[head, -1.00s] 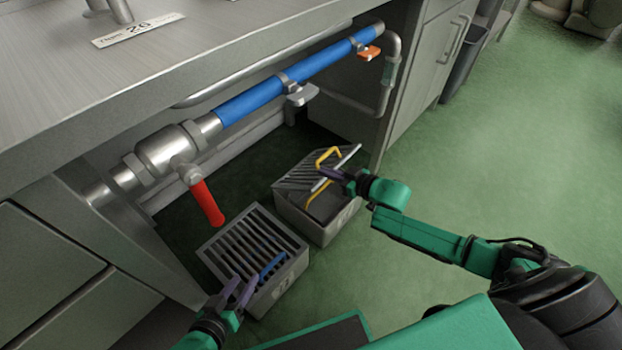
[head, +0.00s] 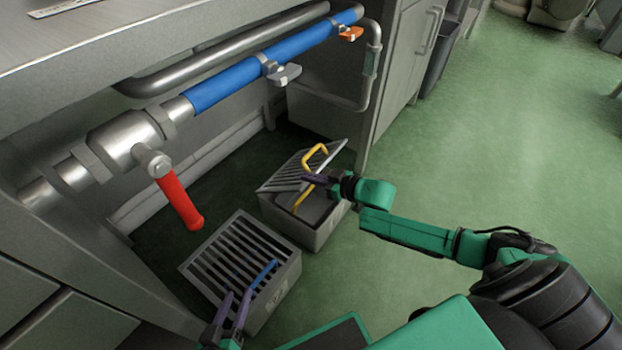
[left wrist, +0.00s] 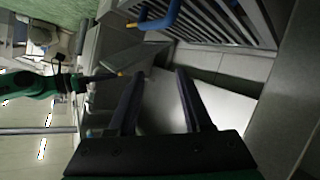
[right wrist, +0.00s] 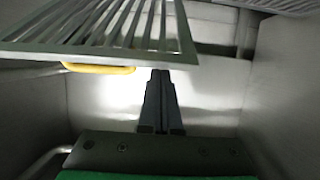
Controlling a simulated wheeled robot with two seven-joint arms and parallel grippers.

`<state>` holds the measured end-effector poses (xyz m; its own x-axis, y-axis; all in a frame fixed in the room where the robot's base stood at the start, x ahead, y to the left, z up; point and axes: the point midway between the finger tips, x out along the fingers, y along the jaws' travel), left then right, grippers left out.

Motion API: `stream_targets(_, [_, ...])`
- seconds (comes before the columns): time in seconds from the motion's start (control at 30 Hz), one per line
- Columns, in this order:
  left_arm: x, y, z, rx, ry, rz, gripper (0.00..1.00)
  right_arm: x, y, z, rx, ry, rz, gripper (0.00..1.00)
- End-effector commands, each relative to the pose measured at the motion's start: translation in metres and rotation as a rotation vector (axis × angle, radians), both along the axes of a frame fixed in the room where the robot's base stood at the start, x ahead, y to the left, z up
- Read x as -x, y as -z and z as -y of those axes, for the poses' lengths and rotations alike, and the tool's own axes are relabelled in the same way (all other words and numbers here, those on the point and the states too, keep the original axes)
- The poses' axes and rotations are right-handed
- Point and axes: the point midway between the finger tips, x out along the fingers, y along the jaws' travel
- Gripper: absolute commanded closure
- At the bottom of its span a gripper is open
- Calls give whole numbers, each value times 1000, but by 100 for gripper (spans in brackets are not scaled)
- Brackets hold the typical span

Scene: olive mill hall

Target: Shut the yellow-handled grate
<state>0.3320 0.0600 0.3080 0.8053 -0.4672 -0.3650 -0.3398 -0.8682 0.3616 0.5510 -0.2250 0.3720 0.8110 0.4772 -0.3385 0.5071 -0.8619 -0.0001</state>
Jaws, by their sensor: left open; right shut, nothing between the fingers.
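The yellow-handled grate (head: 284,182) is tilted up, partly open, over the farther grey box (head: 318,236). Its yellow handle (head: 313,155) is partly hidden behind my right gripper (head: 312,180). In the right wrist view the slats (right wrist: 110,25) and the yellow handle (right wrist: 98,68) are at upper left. My right gripper (right wrist: 161,80) is shut and empty, low beside the grate; I cannot tell whether it touches. My left gripper (head: 236,300) is open and empty by the nearer box; its spread fingers show in the left wrist view (left wrist: 155,80).
The nearer box (head: 280,295) carries a flat grate (head: 228,255) with a blue handle (head: 264,273). Above the boxes run a blue pipe (head: 230,85) and a valve with a red lever (head: 180,203). A cabinet (head: 405,65) stands behind. Green floor (head: 480,150) is clear at right.

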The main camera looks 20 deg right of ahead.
Motion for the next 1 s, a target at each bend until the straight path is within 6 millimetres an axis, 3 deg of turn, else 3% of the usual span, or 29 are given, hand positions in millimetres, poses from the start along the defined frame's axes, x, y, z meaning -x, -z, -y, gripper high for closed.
stream_targets(0.8, [-1,-1,0,0,-1,7,50,12,20,5,-4,-2,3,100])
stream_targets(1.0, [-17,-14,-1,6,-11,69,50,15,29,2,-14,-4,19,100])
